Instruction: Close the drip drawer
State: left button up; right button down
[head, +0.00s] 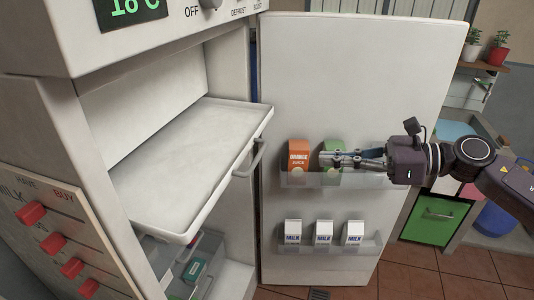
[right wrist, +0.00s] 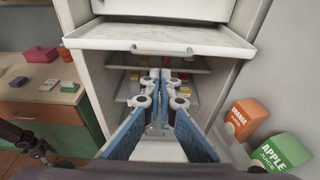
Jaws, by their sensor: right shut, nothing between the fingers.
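The drip drawer (head: 190,160) is a flat white tray with a raised rim, pulled out of the fridge compartment. Its bar handle (head: 249,158) is on the front edge. In the right wrist view the drawer (right wrist: 160,37) spans the top, with its handle (right wrist: 161,50) facing me. My right gripper (head: 324,158) is shut and empty. In the head view it is to the right of the handle, apart from it, in front of the door shelf. In the right wrist view its fingertips (right wrist: 160,77) show below the handle. My left gripper does not show in the head view.
The fridge door (head: 350,75) stands open at the right. Its shelves hold an orange juice carton (head: 298,155), a green apple juice carton (head: 331,150) and milk cartons (head: 323,232). Lower fridge shelves (right wrist: 130,88) sit under the drawer. Red buttons (head: 33,213) are on the left panel.

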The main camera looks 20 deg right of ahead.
jog(key=p+x, duration=0.4)
jog(key=x, duration=0.2)
jog(key=p+x, duration=0.4)
jog(key=x, duration=0.2)
jog(key=shift+w+r, duration=0.1)
jog(key=shift+r, duration=0.15)
jog(key=shift+w+a+f, duration=0.4)
jog(key=shift+a+f, duration=0.1)
jog(key=shift+a, duration=0.05)
